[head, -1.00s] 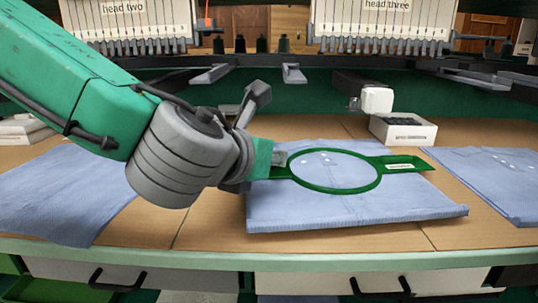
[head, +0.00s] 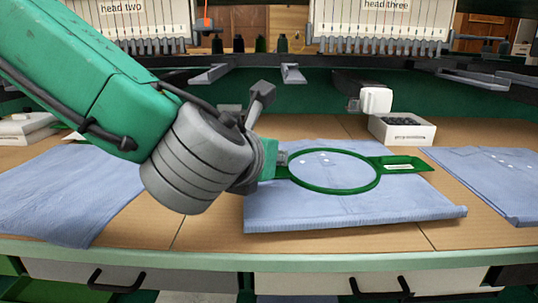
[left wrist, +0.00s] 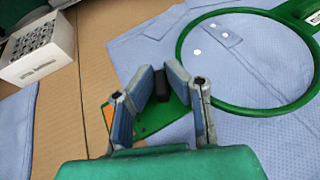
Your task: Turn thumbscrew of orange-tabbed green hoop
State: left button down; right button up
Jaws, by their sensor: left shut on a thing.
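The green hoop (head: 376,183) lies flat on a folded light-blue shirt (head: 400,208) at the middle of the table. Its ring also shows in the left wrist view (left wrist: 247,108). A green tab with an orange strip (left wrist: 107,114) is at the hoop's near end, partly hidden by my fingers. My left gripper (left wrist: 160,85) is shut on a dark thumbscrew (left wrist: 161,82) at that tab, beside the ring. In the head view my left gripper (head: 281,158) comes in from the left, and the thumbscrew is hidden. My right gripper is not in view.
Blue shirts lie at left (head: 58,195) and right (head: 495,180). A white box of small dark parts (head: 402,131) stands behind the hoop. Machine heads and grey arms (head: 293,73) overhang the table's back. Bare brown tabletop (head: 215,228) shows between the shirts.

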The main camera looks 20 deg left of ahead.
pick_arm(q)
jog(key=shift+f, duration=0.15)
dwell(0.3)
jog(key=c, duration=1.6)
grip_release()
jog(key=shift+s+r, duration=0.25)
jog(key=v, duration=0.6)
jog(key=shift+s+r, duration=0.1)
jog(key=shift+s, duration=0.3)
